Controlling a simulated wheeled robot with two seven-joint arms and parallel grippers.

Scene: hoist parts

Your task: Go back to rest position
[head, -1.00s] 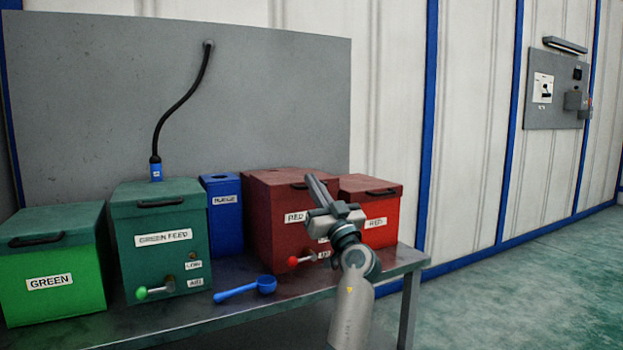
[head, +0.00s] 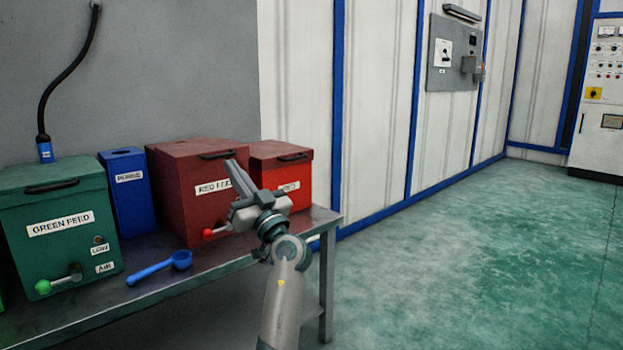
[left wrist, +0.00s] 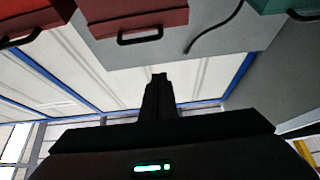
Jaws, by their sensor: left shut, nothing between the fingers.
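My left gripper (head: 237,176) is shut and empty. In the head view it points up and away, in front of the red feed box (head: 185,165) and the smaller red box (head: 298,170), hiding part of each. I cannot tell how close it is to them. In the left wrist view the shut fingers (left wrist: 159,82) show dark in the middle, with the boxes appearing upside down along the top edge. My right gripper is in neither view.
A steel table (head: 200,275) bears a green feed box (head: 60,205), a blue box (head: 128,195) and a blue scoop (head: 160,268). A wall panel (head: 452,55) and a control cabinet (head: 600,100) stand beyond. The green floor (head: 450,260) on the right is clear.

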